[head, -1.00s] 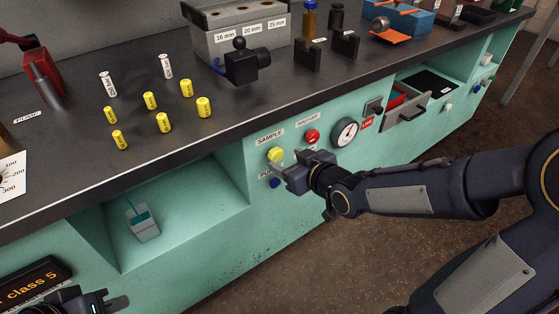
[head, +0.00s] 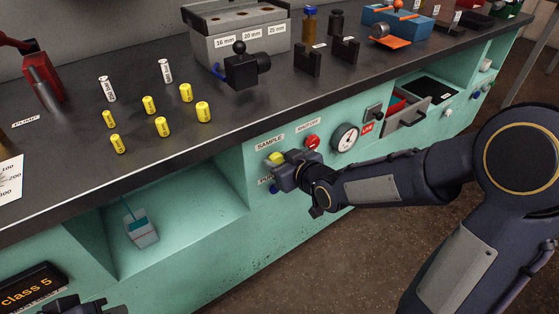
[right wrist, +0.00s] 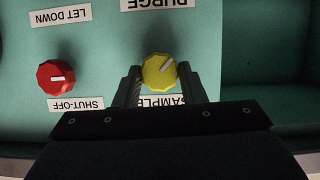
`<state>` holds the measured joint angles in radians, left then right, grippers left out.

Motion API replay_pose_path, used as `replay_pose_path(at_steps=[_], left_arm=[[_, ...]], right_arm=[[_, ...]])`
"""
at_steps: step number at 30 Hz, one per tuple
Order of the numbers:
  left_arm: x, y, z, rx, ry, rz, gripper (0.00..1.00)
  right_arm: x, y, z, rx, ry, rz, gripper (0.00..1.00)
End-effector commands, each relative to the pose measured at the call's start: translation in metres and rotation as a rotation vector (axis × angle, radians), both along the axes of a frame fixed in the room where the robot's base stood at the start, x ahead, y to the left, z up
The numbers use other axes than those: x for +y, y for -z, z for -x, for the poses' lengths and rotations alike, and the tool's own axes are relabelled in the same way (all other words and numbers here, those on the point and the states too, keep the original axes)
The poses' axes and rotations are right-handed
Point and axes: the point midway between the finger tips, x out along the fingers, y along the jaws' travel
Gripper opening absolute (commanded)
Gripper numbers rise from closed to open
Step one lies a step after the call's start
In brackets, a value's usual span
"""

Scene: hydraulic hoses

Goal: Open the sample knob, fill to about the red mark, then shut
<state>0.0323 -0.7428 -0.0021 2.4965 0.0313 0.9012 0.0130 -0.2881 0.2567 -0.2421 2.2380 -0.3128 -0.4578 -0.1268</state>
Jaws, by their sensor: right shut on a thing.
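The yellow SAMPLE knob (head: 277,157) is on the front of the green cabinet. My right gripper (head: 286,168) is shut on it. In the right wrist view the knob (right wrist: 159,71) sits between the two fingers, and its white pointer line is tilted. A small pale bottle (head: 141,232) with a teal upper part stands in the recess at left, below a thin tube. I cannot make out a red mark or the exact level on it. My left gripper (head: 75,306) is partly in view at the bottom left edge; its fingers are not clear.
A red knob (head: 312,141) is close right of the SAMPLE knob, and a blue knob (head: 274,188) is just below. A round gauge (head: 345,137) is farther right. Yellow and white cylinders stand on the dark bench top (head: 230,115).

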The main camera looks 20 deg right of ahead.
Motion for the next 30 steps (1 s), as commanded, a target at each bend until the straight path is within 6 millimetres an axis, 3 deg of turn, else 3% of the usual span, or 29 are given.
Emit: replay_pose_path(at_steps=[11, 30], left_arm=[[0.0, 0.001, 0.0, 0.0, 0.0, 0.0, 0.0], [0.0, -0.02, 0.0, 0.0, 0.0, 0.0, 0.0]], right_arm=[[0.002, 0.0, 0.001, -0.024, -0.002, 0.068, 0.14], [0.006, 0.002, 0.003, -0.19, -0.003, 0.534, 0.14]])
